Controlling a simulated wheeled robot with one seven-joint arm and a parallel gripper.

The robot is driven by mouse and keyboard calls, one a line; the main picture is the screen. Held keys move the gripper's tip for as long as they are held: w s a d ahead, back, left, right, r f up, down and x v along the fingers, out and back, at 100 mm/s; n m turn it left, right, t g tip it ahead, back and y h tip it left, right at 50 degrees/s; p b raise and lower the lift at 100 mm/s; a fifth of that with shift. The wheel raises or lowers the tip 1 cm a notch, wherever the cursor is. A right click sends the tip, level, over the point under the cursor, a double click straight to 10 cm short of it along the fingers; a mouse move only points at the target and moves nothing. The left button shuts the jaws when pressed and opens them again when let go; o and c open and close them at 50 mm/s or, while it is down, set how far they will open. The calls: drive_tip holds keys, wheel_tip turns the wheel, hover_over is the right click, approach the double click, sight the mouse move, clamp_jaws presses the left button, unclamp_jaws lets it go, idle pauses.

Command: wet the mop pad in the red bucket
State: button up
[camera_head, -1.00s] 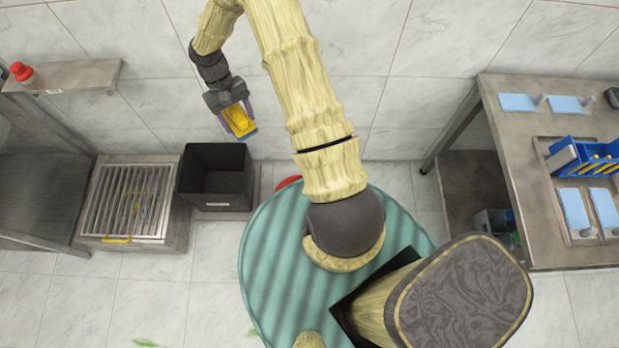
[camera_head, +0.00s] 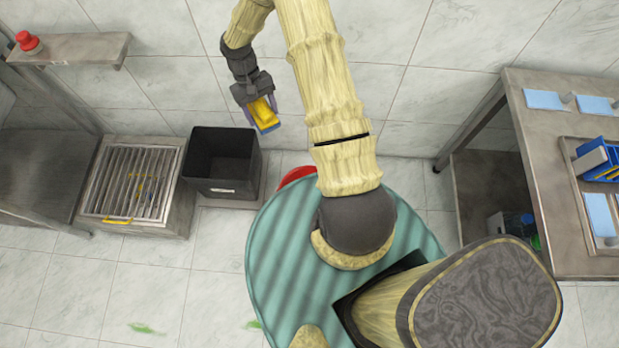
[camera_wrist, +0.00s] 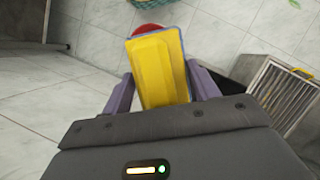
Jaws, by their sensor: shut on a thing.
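My gripper (camera_head: 262,112) is shut on a yellow mop pad holder with a blue edge (camera_head: 264,116), held in the air to the right of the black bin in the head view. In the wrist view the mop pad (camera_wrist: 159,72) sits between the purple fingers of my gripper (camera_wrist: 160,88). The red bucket (camera_head: 297,176) shows only as a red rim at the edge of my green base, which hides most of it. In the wrist view a red part of the bucket (camera_wrist: 148,29) shows behind the far end of the pad.
A black bin (camera_head: 221,188) stands beside a grated metal box (camera_head: 135,222) at the left. A steel table (camera_head: 556,238) with blue pads stands at the right. A wall shelf (camera_head: 88,48) holds a red-topped item. Green scraps (camera_head: 146,329) lie on the floor.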

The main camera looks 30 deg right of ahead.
drive_tip(key=s+d+f+b, duration=0.3)
drive_tip(key=f+b, duration=1.3)
drive_tip(key=f, duration=0.8)
drive_tip(key=s+d+f+n+b, duration=0.1)
drive_tip(key=s+d+f+b, duration=0.2)
drive_tip(key=f+b, duration=1.4)
drive_tip(key=s+d+f+n+b, duration=0.1)
drive_tip(key=s+d+f+b, duration=0.2)
drive_tip(key=f+b, duration=1.4)
wheel_tip(320, 180, down, 14)
drive_tip(key=shift+s+d+r+h, duration=0.2)
drive_tip(key=shift+d+h, duration=0.1)
drive_tip(key=shift+d, duration=0.4)
drive_tip(key=shift+f+b, duration=2.75)
drive_tip(key=shift+f, duration=0.25)
drive_tip(key=shift+f, duration=0.55)
drive_tip(key=shift+r, duration=0.1)
wheel_tip(320, 180, up, 7)
drive_tip(key=p, duration=0.6)
